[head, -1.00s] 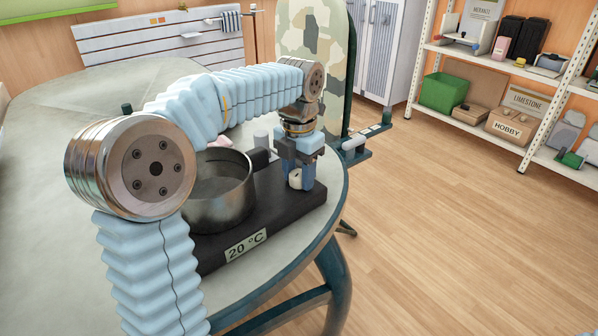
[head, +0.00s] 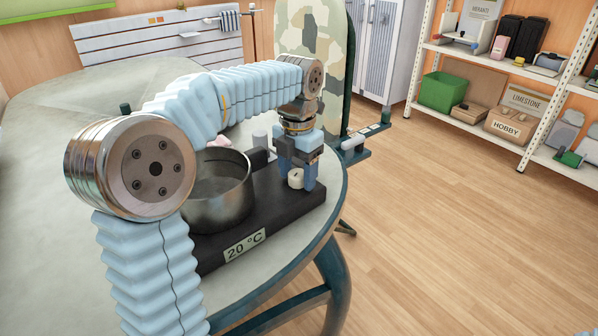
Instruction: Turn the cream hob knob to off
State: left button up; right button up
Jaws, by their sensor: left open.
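The cream hob knob (head: 295,179) sits on the dark hob (head: 285,208), near its right end. A small dark mark shows on the knob. My left gripper (head: 297,178) points down at the knob from above. My right gripper is out of view.
A metal pot (head: 218,195) stands on the hob left of the knob, with its dark handle towards the gripper. A "20 °C" label (head: 245,245) is on the hob's front. The table (head: 60,150) is mostly bare at left. A camouflage-patterned board (head: 312,50) stands behind.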

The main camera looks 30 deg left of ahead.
aim_at(298, 173)
pick_arm(q)
jog(key=shift+r, duration=2.3)
